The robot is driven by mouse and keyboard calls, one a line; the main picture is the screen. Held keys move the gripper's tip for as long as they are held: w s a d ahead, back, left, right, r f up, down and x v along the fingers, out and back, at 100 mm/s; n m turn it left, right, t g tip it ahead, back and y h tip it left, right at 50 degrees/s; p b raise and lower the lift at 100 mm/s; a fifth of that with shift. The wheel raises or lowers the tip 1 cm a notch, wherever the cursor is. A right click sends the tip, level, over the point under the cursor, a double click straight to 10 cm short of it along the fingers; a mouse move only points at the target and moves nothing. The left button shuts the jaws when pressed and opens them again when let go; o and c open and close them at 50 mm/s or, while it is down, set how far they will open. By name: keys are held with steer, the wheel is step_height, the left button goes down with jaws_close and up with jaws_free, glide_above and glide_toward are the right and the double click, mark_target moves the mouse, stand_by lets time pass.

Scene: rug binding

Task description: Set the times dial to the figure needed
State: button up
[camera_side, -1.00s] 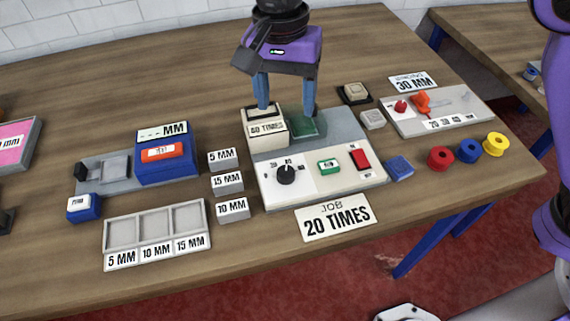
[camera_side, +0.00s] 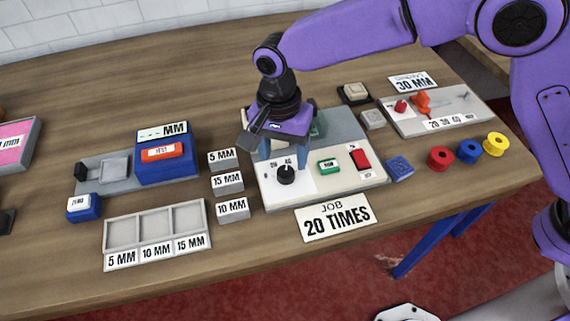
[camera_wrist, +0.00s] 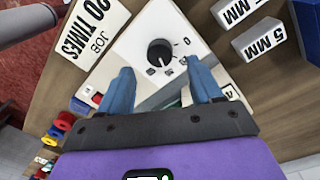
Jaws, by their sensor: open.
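The times dial is a black round knob (camera_side: 286,174) on the white left part of the machine's panel (camera_side: 325,184). Figures are printed around it, some hidden by my gripper in the side view. The knob also shows in the wrist view (camera_wrist: 160,52); its pointer direction is too small to read surely. My gripper (camera_side: 284,155) is open and empty, its blue fingers just behind the knob and not around it. In the wrist view the fingers (camera_wrist: 162,80) are spread on the knob's near side. The job card (camera_side: 338,217) reads "20 TIMES".
A green button (camera_side: 328,166) and a red switch (camera_side: 360,158) sit right of the knob. Labelled blocks (camera_side: 228,182) stand to the left, near a blue "MM" gauge (camera_side: 165,158). A blue block (camera_side: 399,168) and coloured spools (camera_side: 468,151) lie to the right.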

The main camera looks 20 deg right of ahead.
mark_target(286, 171)
steer(key=shift+d+f, duration=0.15)
steer(key=shift+f, duration=2.25)
steer(key=c, duration=1.1)
